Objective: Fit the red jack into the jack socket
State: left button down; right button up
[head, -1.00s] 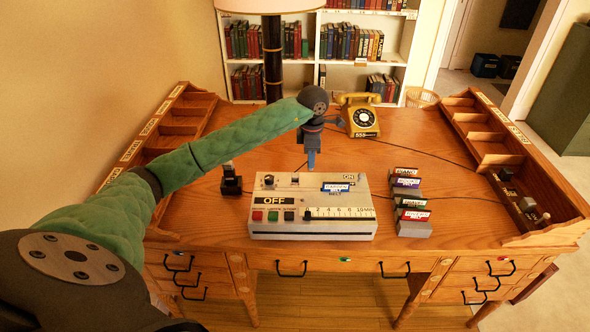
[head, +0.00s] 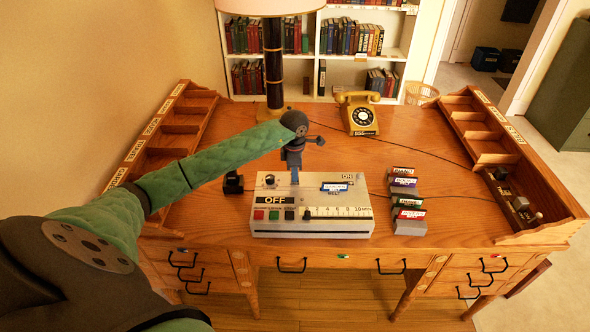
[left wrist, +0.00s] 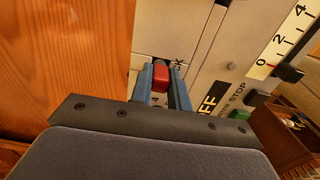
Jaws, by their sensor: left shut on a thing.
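The red jack (left wrist: 161,76) is between the blue fingertips of my left gripper (left wrist: 160,84) in the left wrist view, and the gripper is shut on it. In the head view my left gripper (head: 294,178) points down over the back left part of the grey machine (head: 330,213); the jack cannot be made out there. In the left wrist view the jack is over the machine's pale top (left wrist: 205,25), beside a partly covered label ending in "CK". The jack socket is not clearly visible, and I cannot tell whether the jack touches the panel. My right gripper is out of view.
A black block (head: 232,184) stands left of the machine. Several labelled cartridges (head: 408,213) stand in a row to its right. A yellow telephone (head: 361,114) and a lamp (head: 273,70) are at the back. Pigeonhole racks (head: 178,140) line the desk's sides.

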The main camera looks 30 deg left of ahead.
pick_arm(q)
jog(key=shift+f, duration=0.15)
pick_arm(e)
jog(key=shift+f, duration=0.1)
pick_arm(q)
jog(key=c, duration=1.5)
grip_release()
jog(key=shift+o, duration=0.8)
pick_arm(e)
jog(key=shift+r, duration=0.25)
